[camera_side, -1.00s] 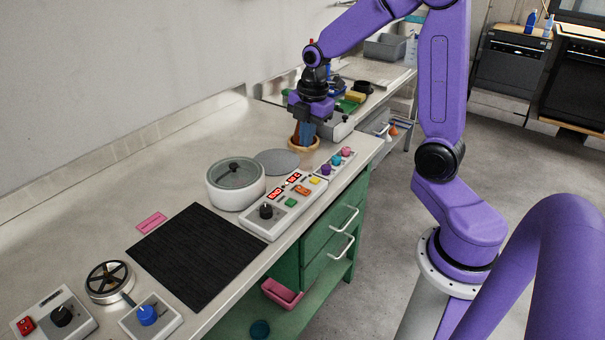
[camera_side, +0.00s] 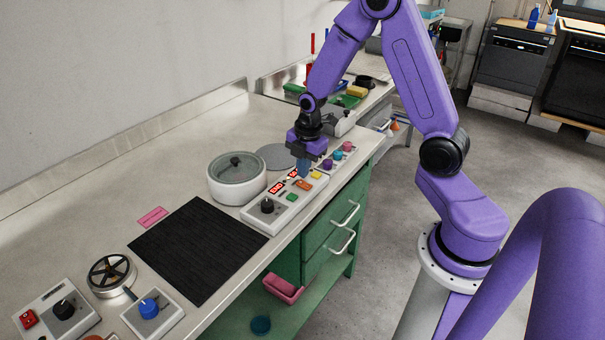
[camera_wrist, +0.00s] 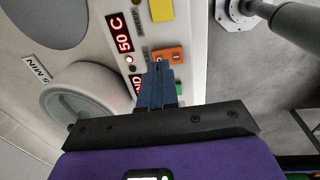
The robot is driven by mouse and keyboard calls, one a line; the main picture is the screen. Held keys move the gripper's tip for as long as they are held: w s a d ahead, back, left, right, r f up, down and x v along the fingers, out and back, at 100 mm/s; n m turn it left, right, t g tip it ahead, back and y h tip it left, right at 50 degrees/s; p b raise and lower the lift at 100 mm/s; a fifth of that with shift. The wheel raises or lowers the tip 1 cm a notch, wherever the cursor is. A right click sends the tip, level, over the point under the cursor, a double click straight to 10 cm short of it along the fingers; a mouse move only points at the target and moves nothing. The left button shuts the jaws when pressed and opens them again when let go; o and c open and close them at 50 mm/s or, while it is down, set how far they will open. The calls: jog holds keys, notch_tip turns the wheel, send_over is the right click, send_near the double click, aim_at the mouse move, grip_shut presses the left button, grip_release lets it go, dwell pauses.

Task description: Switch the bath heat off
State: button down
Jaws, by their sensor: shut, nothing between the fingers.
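The white control panel (camera_side: 262,222) stands at the bench's front edge and has a black knob (camera_side: 267,206), a green button (camera_side: 292,197), an orange switch (camera_side: 303,185), a yellow button (camera_side: 316,175) and red lit displays. In the wrist view one display (camera_wrist: 120,34) reads "50 C"; the other is partly hidden by my fingers. My gripper (camera_side: 303,176) is shut and empty, pointing down over the panel. In the wrist view its blue fingertips (camera_wrist: 158,66) are at the near edge of the orange switch (camera_wrist: 171,55); I cannot tell whether they touch it.
A white lidded round pot (camera_side: 236,192) stands left of the panel. A smaller box with coloured knobs (camera_side: 338,156) lies beyond it. A black mat (camera_side: 197,248), a valve wheel (camera_side: 110,273) and other knob boxes are nearer the camera.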

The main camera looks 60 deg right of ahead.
aim_at(304, 185)
jog(key=shift+w+f, duration=0.15)
jog(key=shift+f, duration=0.95)
jog(key=shift+f, duration=0.2)
jog(key=shift+s, duration=0.85)
jog(key=shift+w+r, duration=0.1)
jog(key=shift+r, duration=0.1)
